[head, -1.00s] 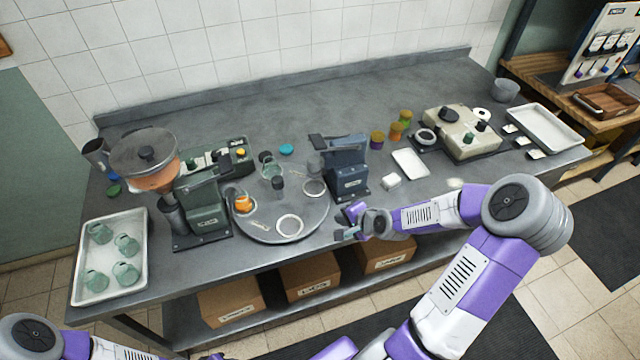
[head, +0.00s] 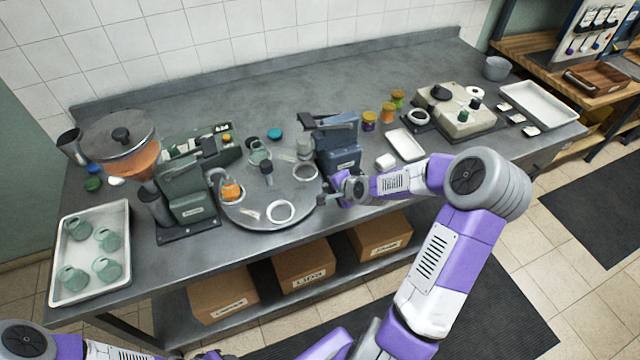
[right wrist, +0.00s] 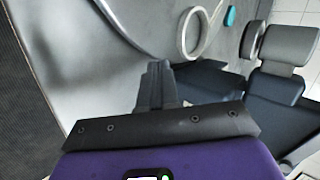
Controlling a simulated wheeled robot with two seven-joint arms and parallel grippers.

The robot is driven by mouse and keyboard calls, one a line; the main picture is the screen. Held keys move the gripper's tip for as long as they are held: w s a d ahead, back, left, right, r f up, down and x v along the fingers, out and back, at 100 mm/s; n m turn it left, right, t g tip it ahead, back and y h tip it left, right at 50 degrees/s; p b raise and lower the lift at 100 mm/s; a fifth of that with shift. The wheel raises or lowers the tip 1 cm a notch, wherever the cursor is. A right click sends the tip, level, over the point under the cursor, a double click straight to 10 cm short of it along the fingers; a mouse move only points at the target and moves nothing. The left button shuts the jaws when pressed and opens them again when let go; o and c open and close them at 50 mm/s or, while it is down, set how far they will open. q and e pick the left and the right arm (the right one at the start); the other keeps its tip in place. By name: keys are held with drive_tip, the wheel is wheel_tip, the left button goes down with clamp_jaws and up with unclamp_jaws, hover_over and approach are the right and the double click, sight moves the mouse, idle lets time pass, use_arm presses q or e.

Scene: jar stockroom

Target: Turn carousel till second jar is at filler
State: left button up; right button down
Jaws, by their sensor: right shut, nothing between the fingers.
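The carousel (head: 268,215) is a round grey turntable with a dark post (head: 267,172) in its middle. A jar with orange content (head: 232,192) sits in its left nest, beside the green filler (head: 185,192) with its orange hopper (head: 138,160). A pale green, empty-looking jar (head: 260,153) stands in the back nest. The front ring (head: 281,212) and right ring (head: 304,172) look empty. My right gripper (head: 323,199) is shut and empty at the carousel's right front rim. In the right wrist view its fingers (right wrist: 155,88) overlap the disc; contact is unclear. My left gripper is out of view.
A blue machine (head: 337,148) stands close behind my right gripper. A white tray (head: 127,240) with several green jars is at left. Small coloured jars (head: 387,112), a white tray (head: 406,143) and a cream machine (head: 457,112) are at right. The back counter is clear.

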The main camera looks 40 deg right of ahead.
sight(314, 179)
drive_tip(key=shift+w+f+b, duration=0.15)
drive_tip(key=shift+w+b, duration=0.05)
drive_tip(key=shift+w, duration=1)
drive_tip(key=shift+w+f+b, duration=0.1)
drive_tip(key=shift+w+b, duration=0.1)
drive_tip(key=shift+w, duration=0.95)
